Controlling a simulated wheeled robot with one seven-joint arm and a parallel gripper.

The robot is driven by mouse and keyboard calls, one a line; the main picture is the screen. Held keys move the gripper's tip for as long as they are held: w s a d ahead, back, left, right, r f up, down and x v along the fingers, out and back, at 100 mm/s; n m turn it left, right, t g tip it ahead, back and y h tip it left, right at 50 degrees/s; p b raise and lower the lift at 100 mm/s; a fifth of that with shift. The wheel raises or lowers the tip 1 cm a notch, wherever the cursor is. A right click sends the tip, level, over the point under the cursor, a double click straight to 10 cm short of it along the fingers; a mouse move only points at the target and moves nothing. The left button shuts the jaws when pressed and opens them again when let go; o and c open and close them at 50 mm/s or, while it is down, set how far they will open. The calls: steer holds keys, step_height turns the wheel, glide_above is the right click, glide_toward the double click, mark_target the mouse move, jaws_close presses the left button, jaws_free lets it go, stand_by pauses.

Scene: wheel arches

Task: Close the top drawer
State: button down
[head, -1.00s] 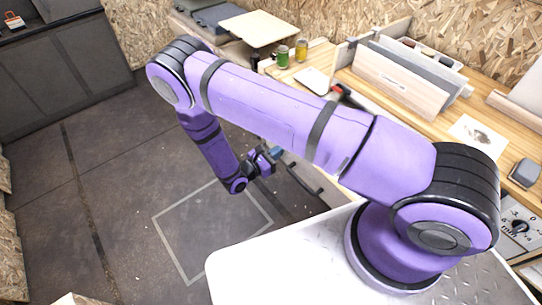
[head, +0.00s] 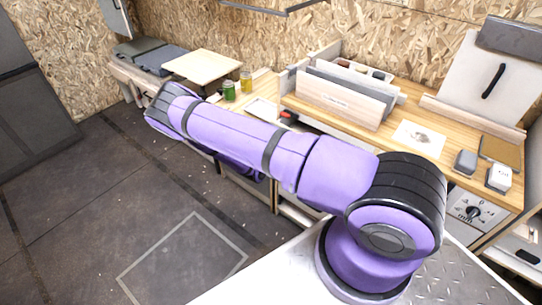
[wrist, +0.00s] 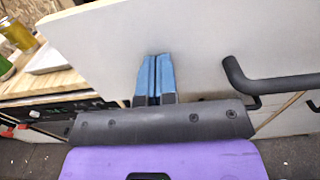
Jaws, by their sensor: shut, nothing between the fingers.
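My gripper (wrist: 155,78) is shut and empty, its two blue fingertips together. In the wrist view the fingertips are against or just in front of a large pale panel (wrist: 205,40), which looks like a drawer front. I cannot tell whether they touch it. A black bar handle (wrist: 275,86) on the panel is to the right of the fingers. In the head view my arm hides the gripper and most of the cabinet front, so how far the drawer stands out is not clear.
The wooden worktop (head: 262,88) carries a green can (head: 229,91), a yellow can (head: 246,82) and an upright wooden organizer (head: 340,102). A control panel with a knob (head: 474,212) is at the right. The floor (head: 90,215) at left is open.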

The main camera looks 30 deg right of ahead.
steer(key=x, duration=0.7)
steer(key=shift+d, duration=0.25)
steer(key=shift+w+d, duration=0.1)
steer(key=shift+d, duration=0.05)
steer(key=shift+d+r, duration=0.1)
steer(key=shift+a, duration=0.55)
steer(key=v, duration=1.3)
steer(key=shift+s+a, duration=0.2)
steer(key=shift+a, duration=0.1)
